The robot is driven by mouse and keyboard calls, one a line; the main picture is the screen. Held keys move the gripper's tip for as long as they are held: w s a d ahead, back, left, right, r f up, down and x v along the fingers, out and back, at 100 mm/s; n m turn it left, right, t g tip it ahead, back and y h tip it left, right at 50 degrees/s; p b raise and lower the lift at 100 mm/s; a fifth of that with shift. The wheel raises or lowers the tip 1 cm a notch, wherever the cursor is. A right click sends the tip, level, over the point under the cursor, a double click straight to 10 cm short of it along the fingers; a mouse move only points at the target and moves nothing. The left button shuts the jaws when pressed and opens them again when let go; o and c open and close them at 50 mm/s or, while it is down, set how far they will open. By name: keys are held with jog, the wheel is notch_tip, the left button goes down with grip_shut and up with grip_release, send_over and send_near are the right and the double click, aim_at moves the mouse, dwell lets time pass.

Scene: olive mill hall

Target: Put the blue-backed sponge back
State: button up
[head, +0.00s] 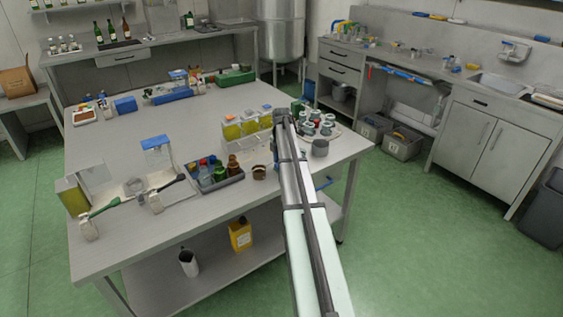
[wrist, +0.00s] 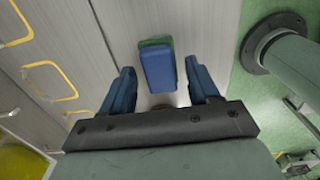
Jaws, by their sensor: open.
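The blue-backed sponge (wrist: 158,70) shows in the wrist view as a blue block with a green layer along its edge. It lies on a grey surface, close to a strip of green floor. My gripper (wrist: 159,66) is open, with one dark blue finger on each side of the sponge and a gap to both. I cannot tell how far the fingertips are above it. In the head view my arm reaches over the right part of the steel table (head: 95,160). I cannot make out the gripper or the sponge there.
The table holds yellow-filled containers (head: 247,124), a grey bottle tray (head: 221,181), a group of small jars (head: 318,124) and a grey cup (head: 320,148). A sink counter (head: 520,112) stands at the right. Yellow loops (wrist: 48,75) lie left of the gripper. The table's middle is mostly clear.

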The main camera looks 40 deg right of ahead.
notch_tip(320, 180, up, 12)
jog(key=shift+r, duration=0.15)
dwell(0.6)
jog(key=shift+d, duration=0.1)
